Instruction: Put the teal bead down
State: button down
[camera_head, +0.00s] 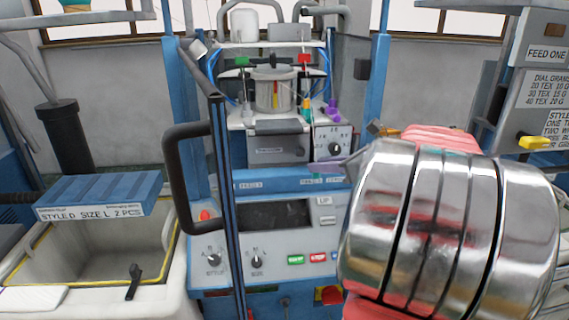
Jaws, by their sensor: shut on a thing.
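My arm's shiny metal wrist, with pinkish-red parts around it, fills the right of the view, close to the camera. My gripper's jaws cannot be made out; they seem hidden behind this wrist. A thin grey piece sticks out left of the wrist and a small brown-orange piece shows above it; I cannot tell what either belongs to. I cannot make out a teal bead held by my gripper. The machine ahead has a blue ledge (275,184) with small labels, partly covered by my wrist on its right.
A control panel (275,215) with a dark screen and knobs is below the ledge. A black handle (176,180) juts out at left. A yellow-edged bin (170,236) labelled "STYLE D SIZE L 2 PCS" stands at lower left.

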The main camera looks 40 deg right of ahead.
jog(key=w+a, duration=0.1)
jog(key=w, duration=1)
jog(key=shift+w+a, duration=0.15)
jog(key=shift+w, duration=0.2)
jog(key=shift+w, duration=0.2)
jog(key=shift+w+f, duration=0.25)
jog(key=shift+f, duration=0.35)
jog(key=shift+w+f, duration=0.2)
jog(key=shift+f, duration=0.95)
jog(key=c, duration=1.9)
grip_release()
jog(key=shift+c, duration=0.2)
